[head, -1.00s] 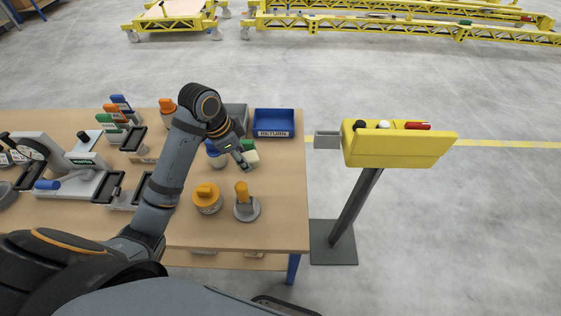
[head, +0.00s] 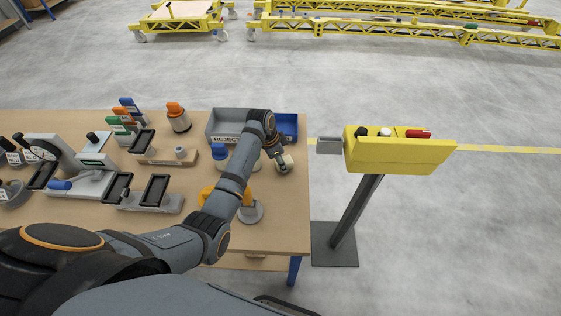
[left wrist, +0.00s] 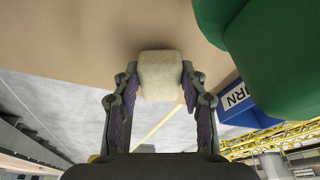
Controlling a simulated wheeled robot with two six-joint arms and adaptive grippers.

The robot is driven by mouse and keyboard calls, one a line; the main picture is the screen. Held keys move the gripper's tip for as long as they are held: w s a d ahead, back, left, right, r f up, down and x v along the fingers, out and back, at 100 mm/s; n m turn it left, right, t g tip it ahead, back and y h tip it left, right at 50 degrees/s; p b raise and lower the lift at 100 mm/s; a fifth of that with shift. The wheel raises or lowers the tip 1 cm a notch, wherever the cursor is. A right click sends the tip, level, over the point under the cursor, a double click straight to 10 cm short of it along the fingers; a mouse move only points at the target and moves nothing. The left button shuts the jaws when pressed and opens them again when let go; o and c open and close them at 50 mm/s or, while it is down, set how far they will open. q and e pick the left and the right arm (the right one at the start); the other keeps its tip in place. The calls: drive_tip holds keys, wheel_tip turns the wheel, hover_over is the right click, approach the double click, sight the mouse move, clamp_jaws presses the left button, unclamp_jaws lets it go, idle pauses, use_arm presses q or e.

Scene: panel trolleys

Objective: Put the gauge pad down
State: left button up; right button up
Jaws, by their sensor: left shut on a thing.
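My left gripper (head: 280,158) is over the right part of the table, in front of the blue tray. In the left wrist view, the left gripper (left wrist: 158,90) is shut on a cream, rounded block, which looks like the gauge pad (left wrist: 160,72). The pad (head: 288,161) shows pale beside the fingers in the head view, near the table's right edge. I cannot tell whether it touches the table. A large green thing (left wrist: 275,55) is close to the right of the pad in the left wrist view. My right gripper is not in view.
The blue RETURN tray (head: 289,122) and grey REJECT tray (head: 226,119) stand at the table's back. A yellow box (head: 400,154) on a post stands right of the table (head: 290,226).

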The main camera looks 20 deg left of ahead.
use_arm(q)
drive_tip(key=shift+f, duration=0.35)
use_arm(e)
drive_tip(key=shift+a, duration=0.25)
use_arm(q)
drive_tip(key=o, duration=1.1)
drive_tip(key=shift+f, duration=0.1)
drive_tip(key=b+v, duration=0.1)
drive_tip(key=v, duration=1.1)
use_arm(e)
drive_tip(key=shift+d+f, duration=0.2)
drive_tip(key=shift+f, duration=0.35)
